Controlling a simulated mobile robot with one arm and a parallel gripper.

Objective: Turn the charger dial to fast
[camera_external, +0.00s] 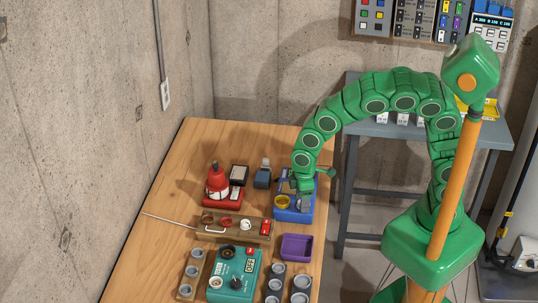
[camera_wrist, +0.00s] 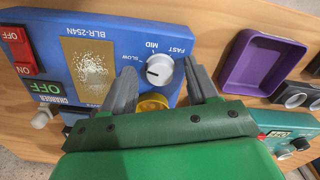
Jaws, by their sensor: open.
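The blue charger box (camera_external: 294,214) lies on the wooden bench, under my gripper (camera_external: 304,188) in the external view. In the wrist view, the blue panel (camera_wrist: 110,45) has a round light-grey dial (camera_wrist: 160,70) with SLOW, MID and FAST printed around it. A dark mark on the dial is at its left, on the SLOW side. My gripper (camera_wrist: 160,73) is open, one finger on each side of the dial. I cannot tell whether the fingers touch it. A yellow round part (camera_wrist: 153,103) sits just below the dial, partly hidden by my gripper.
A purple tray (camera_external: 297,247) stands near the box. A red switch (camera_wrist: 25,50) is at the panel's left in the wrist view.

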